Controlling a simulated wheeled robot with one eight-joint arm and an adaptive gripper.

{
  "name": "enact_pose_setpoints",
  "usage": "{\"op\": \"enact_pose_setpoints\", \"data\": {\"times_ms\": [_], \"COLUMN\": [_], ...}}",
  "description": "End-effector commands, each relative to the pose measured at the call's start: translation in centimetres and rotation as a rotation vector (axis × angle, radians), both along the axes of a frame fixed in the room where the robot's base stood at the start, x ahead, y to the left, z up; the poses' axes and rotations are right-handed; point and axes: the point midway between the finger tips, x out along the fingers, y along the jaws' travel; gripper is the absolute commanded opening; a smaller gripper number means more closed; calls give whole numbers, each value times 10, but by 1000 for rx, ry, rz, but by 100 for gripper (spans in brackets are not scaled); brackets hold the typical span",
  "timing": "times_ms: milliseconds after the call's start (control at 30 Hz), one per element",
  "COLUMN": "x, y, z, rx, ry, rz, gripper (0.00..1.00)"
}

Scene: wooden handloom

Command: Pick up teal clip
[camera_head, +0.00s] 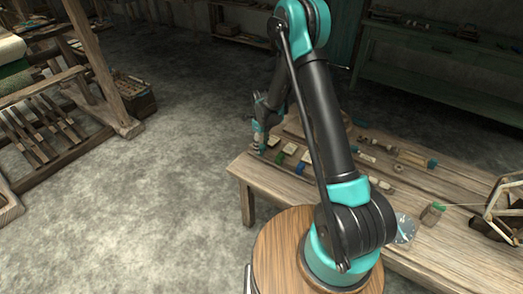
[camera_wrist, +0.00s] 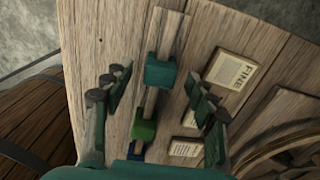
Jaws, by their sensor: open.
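The teal clip (camera_wrist: 160,73) is a small block-shaped piece on a pale wooden strip on the bench, in the upper middle of the wrist view. My gripper (camera_wrist: 156,84) is open, with one finger on each side of the strip. The clip lies between the fingers' lines near the tips, and I see gaps on both sides. Whether the fingertips are level with the clip is unclear. In the head view my gripper (camera_head: 259,138) hangs over the bench's far left end, and the clip is too small there to tell surely.
A green clip (camera_wrist: 144,130) and a blue piece (camera_wrist: 134,151) lie nearer the palm along the same line. A card marked FINE (camera_wrist: 232,70) lies to the right. The wooden bench (camera_head: 262,180) holds several small items. A loom frame (camera_head: 100,75) stands left, across open floor.

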Motion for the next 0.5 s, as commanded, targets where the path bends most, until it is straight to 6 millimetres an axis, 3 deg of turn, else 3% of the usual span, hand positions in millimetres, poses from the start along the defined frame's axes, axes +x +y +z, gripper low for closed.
{"op": "enact_pose_setpoints", "data": {"times_ms": [167, 433, 500], "x": [0, 0, 0], "y": [0, 0, 0], "z": [-19, -21, -21], "rx": [0, 0, 0], "ry": [0, 0, 0], "rz": [0, 0, 0], "gripper": [57, 57, 49]}}
